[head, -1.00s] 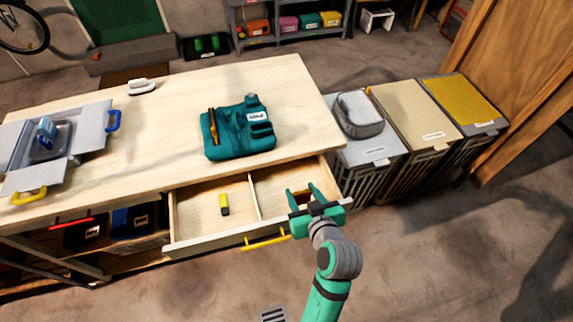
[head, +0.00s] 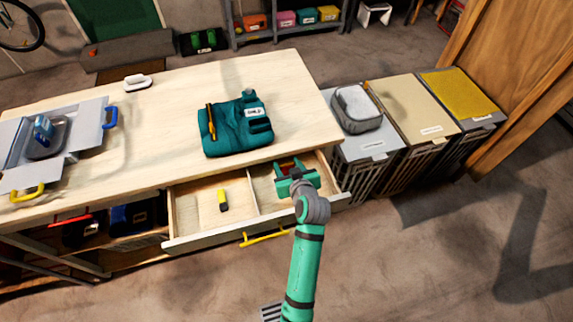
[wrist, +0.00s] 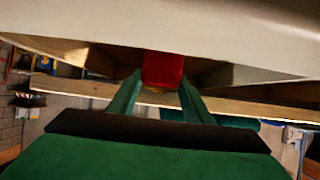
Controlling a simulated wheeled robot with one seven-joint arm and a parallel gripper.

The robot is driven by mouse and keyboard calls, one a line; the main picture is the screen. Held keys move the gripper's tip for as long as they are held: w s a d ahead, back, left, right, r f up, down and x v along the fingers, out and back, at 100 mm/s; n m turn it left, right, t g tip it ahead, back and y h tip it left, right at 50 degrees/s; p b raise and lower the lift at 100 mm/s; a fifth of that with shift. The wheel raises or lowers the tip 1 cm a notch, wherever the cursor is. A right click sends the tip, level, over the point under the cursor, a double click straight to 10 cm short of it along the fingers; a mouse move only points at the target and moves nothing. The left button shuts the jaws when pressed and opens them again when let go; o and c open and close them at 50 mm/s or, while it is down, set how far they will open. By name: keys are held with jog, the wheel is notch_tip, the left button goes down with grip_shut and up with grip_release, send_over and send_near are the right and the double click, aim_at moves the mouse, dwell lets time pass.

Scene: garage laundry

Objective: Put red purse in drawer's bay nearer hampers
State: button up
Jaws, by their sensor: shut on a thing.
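The open drawer (head: 205,240) under the table has a divider that splits it into a left and a right bay. The right bay (head: 262,190) is the one nearer the hampers. My gripper (head: 290,172) is over or in this right bay, shut on the red purse (head: 287,168). The purse is mostly hidden by the fingers in the head view. In the wrist view the red purse (wrist: 162,68) shows between my green fingertips (wrist: 158,92). I cannot tell whether it touches the drawer floor.
A yellow-and-black item (head: 223,200) lies in the left bay. The tabletop (head: 170,110) edge overhangs the drawer's back. A teal bag (head: 235,125) lies on top. Several lidded hampers (head: 365,150) stand to the right, one bearing a grey pouch (head: 357,107).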

jog(key=shift+w+a+f, duration=0.1)
jog(key=shift+w+f, duration=0.05)
jog(key=shift+f, duration=0.05)
jog(key=o, duration=1.1)
jog(key=shift+c, duration=0.2)
jog(key=shift+r, duration=0.2)
jog(key=v, duration=1.2)
jog(key=shift+f, duration=0.15)
